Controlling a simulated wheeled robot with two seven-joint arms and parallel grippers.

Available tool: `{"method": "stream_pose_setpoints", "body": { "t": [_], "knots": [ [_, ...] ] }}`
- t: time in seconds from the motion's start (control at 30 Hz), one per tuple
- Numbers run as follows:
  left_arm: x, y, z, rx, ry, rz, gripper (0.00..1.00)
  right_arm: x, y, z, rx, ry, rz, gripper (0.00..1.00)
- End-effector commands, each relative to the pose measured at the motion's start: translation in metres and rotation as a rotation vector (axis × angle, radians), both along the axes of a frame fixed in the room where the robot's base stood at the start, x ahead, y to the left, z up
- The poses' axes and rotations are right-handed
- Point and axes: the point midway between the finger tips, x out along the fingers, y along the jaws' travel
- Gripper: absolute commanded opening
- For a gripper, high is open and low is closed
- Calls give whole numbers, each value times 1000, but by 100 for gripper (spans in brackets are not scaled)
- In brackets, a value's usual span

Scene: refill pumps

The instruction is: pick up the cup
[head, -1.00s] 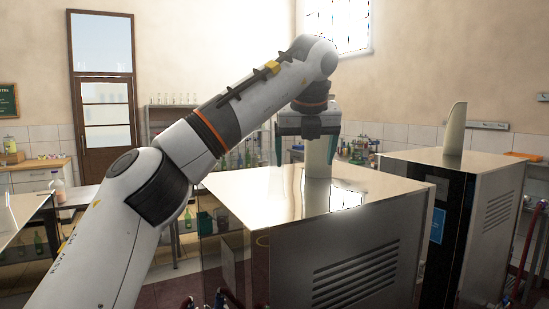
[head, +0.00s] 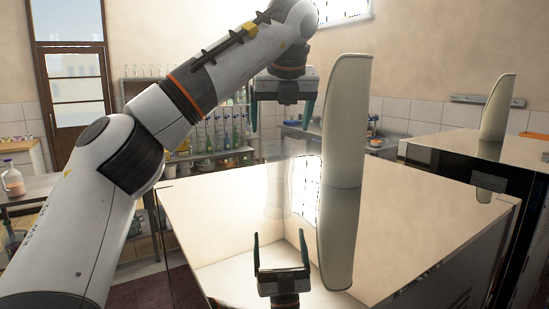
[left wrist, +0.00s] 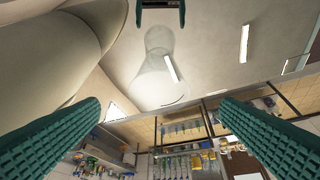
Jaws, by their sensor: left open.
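A clear cup (head: 278,172), very faint against the background, appears to stand on the mirror-like top of a metal cabinet (head: 400,225). My left gripper (head: 282,118) hangs above it, pointing down, open and empty. The gripper's reflection shows below in the cabinet top. In the left wrist view the see-through cup (left wrist: 162,82) lies ahead, between the lines of the two spread green fingers (left wrist: 160,115) and apart from them. Its reflection adjoins it. My right gripper is in neither view.
A tall cream curved piece (head: 346,120) stands on the cabinet just right of my left gripper; it fills the upper left of the left wrist view (left wrist: 40,50). A second cabinet with a similar piece (head: 497,108) is at the right. Shelves of bottles (head: 220,135) are behind.

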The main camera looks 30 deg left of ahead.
Motion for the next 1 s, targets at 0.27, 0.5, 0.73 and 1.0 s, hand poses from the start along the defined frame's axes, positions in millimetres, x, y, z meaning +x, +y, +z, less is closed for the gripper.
{"method": "stream_pose_setpoints", "body": {
  "t": [0.27, 0.5, 0.73, 1.0],
  "knots": [
    [19, 15, -40, 1, 5, 0, 86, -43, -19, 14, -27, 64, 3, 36],
    [26, 20, -56, 1, 3, 1, 86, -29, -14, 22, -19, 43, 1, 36],
    [40, 29, -83, 1, 6, 1, 86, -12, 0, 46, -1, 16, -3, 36],
    [46, 33, -99, -1, 2, 0, 86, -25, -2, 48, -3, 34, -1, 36]
  ]
}}
